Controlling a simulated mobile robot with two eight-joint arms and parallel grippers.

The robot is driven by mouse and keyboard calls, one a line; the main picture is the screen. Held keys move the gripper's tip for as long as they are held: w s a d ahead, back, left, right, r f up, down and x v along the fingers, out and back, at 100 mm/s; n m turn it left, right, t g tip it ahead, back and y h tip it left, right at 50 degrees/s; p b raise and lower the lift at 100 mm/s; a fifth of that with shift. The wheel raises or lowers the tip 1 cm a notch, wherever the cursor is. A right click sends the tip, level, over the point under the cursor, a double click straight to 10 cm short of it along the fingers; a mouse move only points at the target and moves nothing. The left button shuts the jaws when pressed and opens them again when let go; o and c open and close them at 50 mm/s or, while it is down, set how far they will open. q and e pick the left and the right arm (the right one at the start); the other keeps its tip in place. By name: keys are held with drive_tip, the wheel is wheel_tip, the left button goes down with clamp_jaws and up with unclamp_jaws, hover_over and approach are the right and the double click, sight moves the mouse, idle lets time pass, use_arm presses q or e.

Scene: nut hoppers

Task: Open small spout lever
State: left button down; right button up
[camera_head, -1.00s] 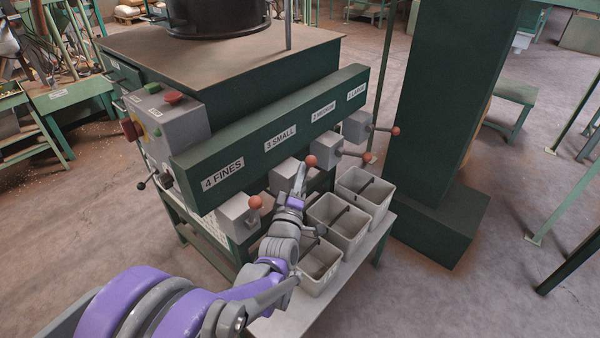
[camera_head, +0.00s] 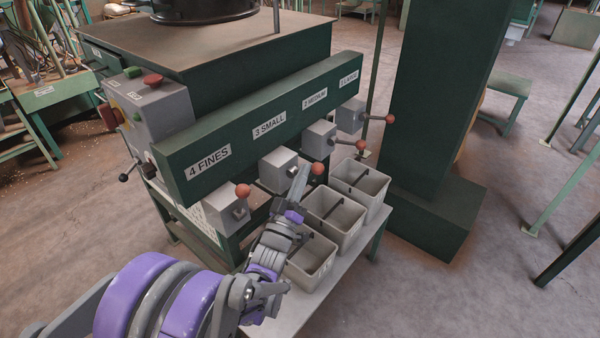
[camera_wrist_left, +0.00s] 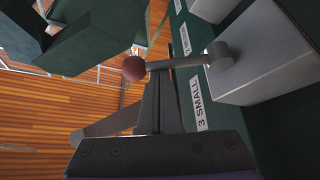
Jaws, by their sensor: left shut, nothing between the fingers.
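The small spout (camera_head: 278,171) is a grey box under the "3 SMALL" label (camera_head: 270,125). Its lever ends in an orange-red ball knob (camera_head: 318,168), which sticks out to the right of the box. My left gripper (camera_head: 303,171) is shut and empty, with its fingertips beside the knob; in the head view it hides most of the lever's rod. In the left wrist view the knob (camera_wrist_left: 134,68) and the grey rod (camera_wrist_left: 180,62) lie just beyond the fingertips (camera_wrist_left: 158,80). I cannot tell if they touch. My right gripper is not in view.
Fines spout (camera_head: 225,211), medium spout (camera_head: 320,137) and large spout (camera_head: 350,115) with ball levers flank it. Grey bins (camera_head: 336,218) stand below on a light table (camera_head: 300,312). A control box (camera_head: 160,115) is at left, a green column (camera_head: 440,100) at right.

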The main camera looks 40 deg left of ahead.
use_arm(q)
drive_tip(key=m+h, duration=0.1)
drive_tip(key=d+f+m+h+b, duration=0.1)
drive_tip(key=m, duration=0.1)
drive_tip(key=shift+f+t, duration=0.2)
drive_tip(key=shift+t, duration=0.2)
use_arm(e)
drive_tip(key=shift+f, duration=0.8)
use_arm(q)
drive_tip(key=shift+f, duration=0.15)
drive_tip(key=shift+f, duration=0.1)
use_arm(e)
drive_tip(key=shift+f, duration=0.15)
